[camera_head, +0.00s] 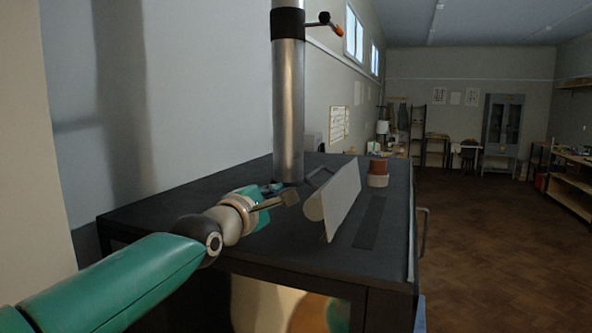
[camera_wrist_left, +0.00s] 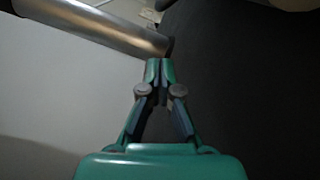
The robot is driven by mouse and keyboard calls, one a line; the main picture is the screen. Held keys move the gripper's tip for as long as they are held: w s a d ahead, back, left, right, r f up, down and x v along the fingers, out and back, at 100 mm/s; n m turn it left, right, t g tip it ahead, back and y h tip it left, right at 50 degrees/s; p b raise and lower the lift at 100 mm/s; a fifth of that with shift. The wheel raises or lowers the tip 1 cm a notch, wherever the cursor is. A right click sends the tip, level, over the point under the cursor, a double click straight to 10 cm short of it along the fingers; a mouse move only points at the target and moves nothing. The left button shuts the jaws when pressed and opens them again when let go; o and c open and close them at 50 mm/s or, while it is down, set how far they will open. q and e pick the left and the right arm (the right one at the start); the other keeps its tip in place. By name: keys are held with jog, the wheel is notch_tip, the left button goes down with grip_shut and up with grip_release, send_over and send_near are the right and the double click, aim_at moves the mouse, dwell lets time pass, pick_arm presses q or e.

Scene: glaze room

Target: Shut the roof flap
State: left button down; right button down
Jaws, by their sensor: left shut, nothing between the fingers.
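The roof flap (camera_head: 343,203) is a pale grey panel that stands up, tilted, from the black top (camera_head: 300,249) of a kiln-like box. A dark narrow slot or strip (camera_head: 370,222) lies on the top just right of it. A pale rounded part shows at its left side. My left gripper (camera_head: 289,198) is shut and empty, a little left of the flap, over the black top. In the left wrist view its fingertips (camera_wrist_left: 160,64) meet in front of a dark surface, and the flap cannot be made out. My right gripper is out of view.
A metal flue pipe (camera_head: 289,110) with a small lever (camera_head: 325,22) rises behind my left gripper; it also shows in the wrist view (camera_wrist_left: 105,27). A brown and white stack (camera_head: 378,174) stands behind the flap. A side handle (camera_head: 423,231) is at right. The floor there is open.

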aim_at(329, 182)
pick_arm(q)
jog(key=shift+d+b, duration=0.8)
jog(key=shift+b, duration=0.1)
jog(key=shift+s+d+r, duration=0.15)
jog(key=shift+d+r, duration=0.45)
jog(key=shift+d, duration=0.2)
jog(key=shift+d+r, duration=0.15)
jog(key=shift+d, duration=0.05)
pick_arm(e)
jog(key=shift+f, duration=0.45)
